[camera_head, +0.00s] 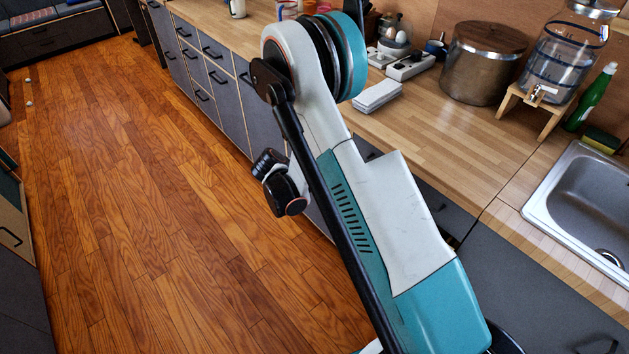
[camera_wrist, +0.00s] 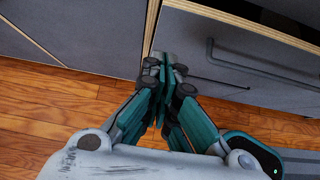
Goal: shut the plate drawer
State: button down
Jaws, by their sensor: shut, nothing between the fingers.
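In the wrist view, a grey drawer front (camera_wrist: 250,40) with a pale plywood top edge stands at the upper right. A dark gap shows behind its top edge, so this drawer is at least partly open. A dark bar handle (camera_wrist: 215,60) runs across its front. My gripper (camera_wrist: 165,68) is shut and empty, with its fingertips close to the left end of this front; I cannot tell whether they touch it. Whatever lies inside the drawer is hidden. In the head view my arm covers much of the cabinet fronts, and my fingertips cannot be made out.
Another grey cabinet panel (camera_wrist: 80,35) is left of the fingertips. The wooden floor (camera_head: 140,210) is clear along the cabinets. A sink (camera_head: 590,200) is at right.

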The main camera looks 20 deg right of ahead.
jog(key=w+d+f+b, duration=0.2)
jog(key=d, duration=0.4)
jog(key=shift+f, duration=0.2)
jog(key=shift+w, duration=0.15)
